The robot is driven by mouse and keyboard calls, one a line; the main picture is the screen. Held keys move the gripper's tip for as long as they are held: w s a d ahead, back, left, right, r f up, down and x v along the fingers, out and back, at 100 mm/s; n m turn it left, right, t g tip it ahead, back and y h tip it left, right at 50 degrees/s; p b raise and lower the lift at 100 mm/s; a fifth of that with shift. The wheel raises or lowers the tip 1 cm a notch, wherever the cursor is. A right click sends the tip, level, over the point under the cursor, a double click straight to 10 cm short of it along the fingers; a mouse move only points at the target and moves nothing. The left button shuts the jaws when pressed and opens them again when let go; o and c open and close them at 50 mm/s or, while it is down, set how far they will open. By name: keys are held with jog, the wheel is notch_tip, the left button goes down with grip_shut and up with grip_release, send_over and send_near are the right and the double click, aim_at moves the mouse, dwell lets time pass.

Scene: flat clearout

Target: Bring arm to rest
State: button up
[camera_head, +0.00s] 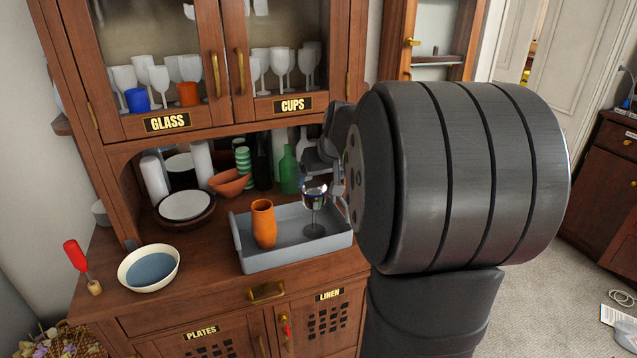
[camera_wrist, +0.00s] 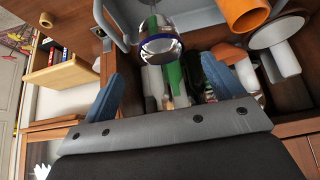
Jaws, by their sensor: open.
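My gripper (camera_head: 318,160) is at the right end of the grey tray (camera_head: 300,256), partly hidden behind my arm in the head view. In the wrist view its two blue fingers (camera_wrist: 163,88) are spread apart with nothing clamped between them. A clear goblet with a shiny band (camera_head: 314,196) stands upright in the tray, close to the gripper. It also shows in the wrist view (camera_wrist: 160,45), beyond the gap between the fingertips. An orange vase (camera_head: 263,224) stands in the tray to the left of the goblet.
Bottles, including a green one (camera_head: 289,171), stand behind the tray. A brown bowl (camera_head: 184,207), a cream bowl (camera_head: 149,268) and a red-handled tool (camera_head: 76,256) are to the left. The glass-doored cabinet (camera_head: 167,122) overhangs the counter.

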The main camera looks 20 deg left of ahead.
aim_at(313, 186)
jog(key=shift+s+d+r, duration=0.1)
jog(key=shift+r, duration=0.05)
jog(key=x, duration=1.2)
jog(key=shift+f, duration=0.25)
notch_tip(313, 186, up, 3)
jog(key=shift+f, duration=0.25)
jog(key=shift+r, duration=0.4)
